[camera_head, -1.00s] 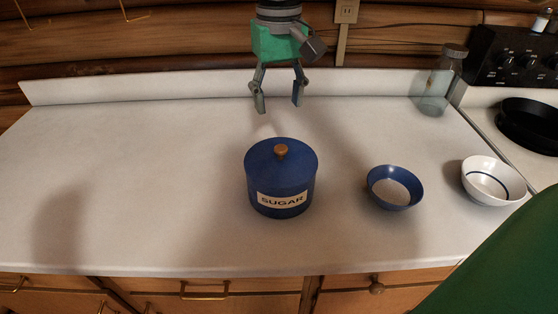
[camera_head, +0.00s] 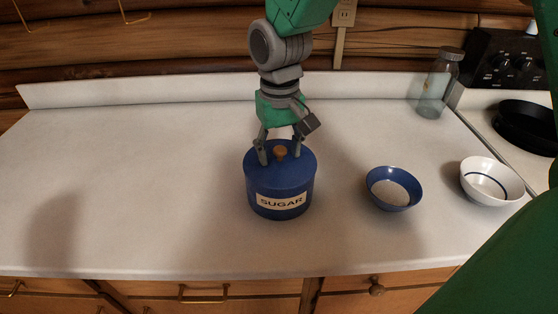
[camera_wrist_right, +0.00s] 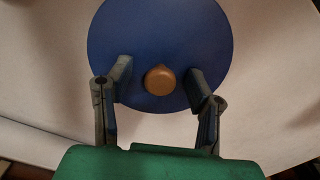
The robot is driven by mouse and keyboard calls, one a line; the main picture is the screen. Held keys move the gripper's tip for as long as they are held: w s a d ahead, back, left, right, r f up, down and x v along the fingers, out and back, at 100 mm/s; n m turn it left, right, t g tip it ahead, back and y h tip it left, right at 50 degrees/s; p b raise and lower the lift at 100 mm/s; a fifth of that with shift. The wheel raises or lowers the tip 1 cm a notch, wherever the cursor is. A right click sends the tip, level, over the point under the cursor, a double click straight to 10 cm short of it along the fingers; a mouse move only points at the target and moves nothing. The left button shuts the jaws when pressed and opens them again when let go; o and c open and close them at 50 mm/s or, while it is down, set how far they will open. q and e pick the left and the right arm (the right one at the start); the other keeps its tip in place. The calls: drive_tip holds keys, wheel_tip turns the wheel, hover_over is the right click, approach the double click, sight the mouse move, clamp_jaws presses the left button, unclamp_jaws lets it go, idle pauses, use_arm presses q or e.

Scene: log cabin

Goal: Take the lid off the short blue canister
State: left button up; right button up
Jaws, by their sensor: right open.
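The short blue canister (camera_head: 268,203) stands upright on the counter and bears a SUGAR label. Its blue lid (camera_head: 281,172) is on it, with a round wooden knob (camera_head: 281,152) in the middle. My right gripper (camera_head: 280,160) is open just over the lid, with one finger on each side of the knob. In the right wrist view the lid (camera_wrist_right: 160,40) fills the upper middle, and the knob (camera_wrist_right: 159,80) lies between the fingertips with a gap on both sides. I cannot tell whether the fingertips touch the lid. My left gripper is not in view.
A blue bowl (camera_head: 376,192) with pale contents and a white bowl (camera_head: 478,196) stand to the right. A glass jar (camera_head: 436,88) stands at the back right, beside the stove with a black pan (camera_head: 530,128). The counter (camera_head: 140,180) left of the canister is clear.

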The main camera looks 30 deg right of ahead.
drive_tip(key=shift+a, duration=0.1)
drive_tip(key=shift+s+r, duration=0.1)
clamp_jaws()
